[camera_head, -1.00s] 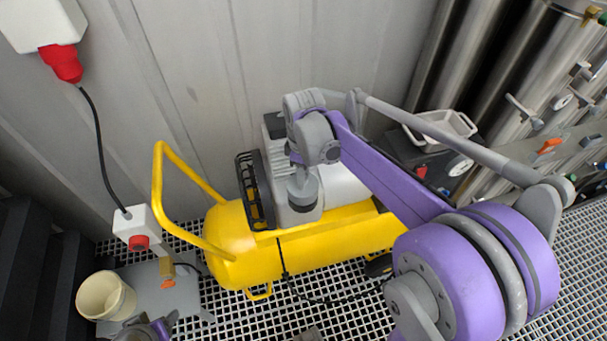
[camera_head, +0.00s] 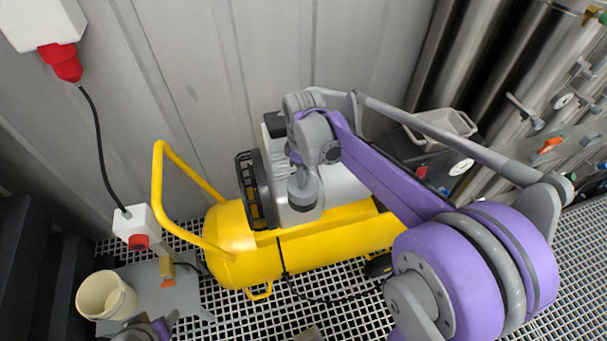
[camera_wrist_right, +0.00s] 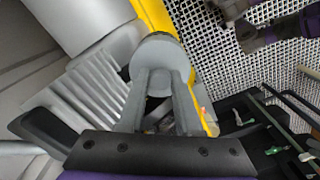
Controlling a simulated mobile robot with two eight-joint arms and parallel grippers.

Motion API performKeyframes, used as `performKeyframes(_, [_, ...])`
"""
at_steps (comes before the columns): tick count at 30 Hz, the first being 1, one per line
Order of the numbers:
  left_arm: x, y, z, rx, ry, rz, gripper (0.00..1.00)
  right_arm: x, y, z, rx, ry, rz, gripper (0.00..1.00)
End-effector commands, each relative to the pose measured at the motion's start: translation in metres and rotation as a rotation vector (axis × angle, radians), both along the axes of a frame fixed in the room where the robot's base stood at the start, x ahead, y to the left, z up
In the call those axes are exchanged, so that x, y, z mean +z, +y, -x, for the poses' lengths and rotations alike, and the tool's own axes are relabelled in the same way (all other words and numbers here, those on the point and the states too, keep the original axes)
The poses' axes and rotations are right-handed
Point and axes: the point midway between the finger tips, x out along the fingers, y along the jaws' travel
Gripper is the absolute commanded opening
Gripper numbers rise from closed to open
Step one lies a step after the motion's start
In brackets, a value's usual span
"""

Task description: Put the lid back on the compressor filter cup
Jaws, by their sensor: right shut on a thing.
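My right gripper (camera_head: 301,170) points down over the compressor (camera_head: 335,185), a white-and-grey unit on a yellow tank (camera_head: 320,250). It is shut on a round grey piece, seemingly the lid (camera_head: 303,192). In the right wrist view the round grey piece (camera_wrist_right: 160,52) sits at the tips of my right gripper (camera_wrist_right: 160,78). I cannot tell the filter cup apart beneath it, nor whether the two touch. My left gripper (camera_head: 145,330) shows only partly at the bottom left edge, and its jaws are unclear.
A cream bucket (camera_head: 105,297) stands on a grey plate at the lower left. The yellow handle (camera_head: 158,190) rises at the tank's left end. A white tray (camera_head: 445,128) lies behind my right arm. Steel vessels stand at the right, and a metal wall closes the back.

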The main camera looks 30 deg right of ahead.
Motion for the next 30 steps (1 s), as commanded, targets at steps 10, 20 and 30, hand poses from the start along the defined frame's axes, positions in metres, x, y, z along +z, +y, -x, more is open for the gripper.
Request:
performKeyframes(10, [0.0000,0.0000,0.0000,0.000,0.000,0.000,0.63,0.0000,0.0000,0.0000,0.000,0.000,0.000,0.53])
performKeyframes(20, [0.0000,0.0000,0.0000,0.000,0.000,0.000,0.63,0.0000,0.0000,0.0000,0.000,0.000,0.000,0.73])
performKeyframes(30, [0.0000,0.0000,0.0000,0.000,0.000,0.000,0.63,0.0000,0.0000,0.0000,0.000,0.000,0.000,0.98])
